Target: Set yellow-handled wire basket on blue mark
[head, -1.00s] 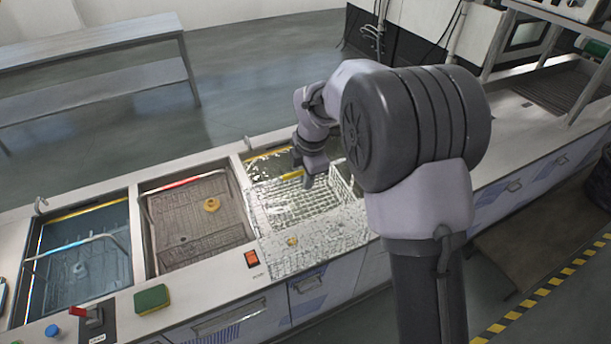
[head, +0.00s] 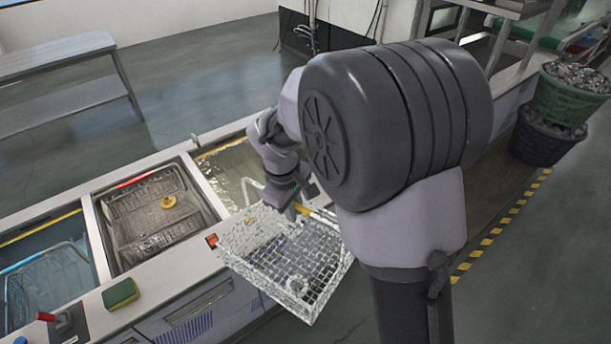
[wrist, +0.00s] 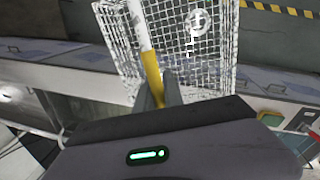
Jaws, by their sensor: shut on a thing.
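The white wire basket (head: 285,258) hangs in the air at the counter's front edge, tilted in the picture. Its yellow handle grip (head: 318,214) is held in my gripper (head: 298,203), which is shut on it. In the wrist view the yellow part of the handle (wrist: 152,75) lies between the fingers of my gripper (wrist: 160,92). The basket mesh (wrist: 125,45) is beyond it, with a small round whitish part (wrist: 197,22) inside. I cannot make out the blue mark in either view.
The right tank (head: 232,165) holds murky water. A green sponge (head: 120,294) lies on the counter. Part-filled bins (head: 548,135) stand on the floor at right.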

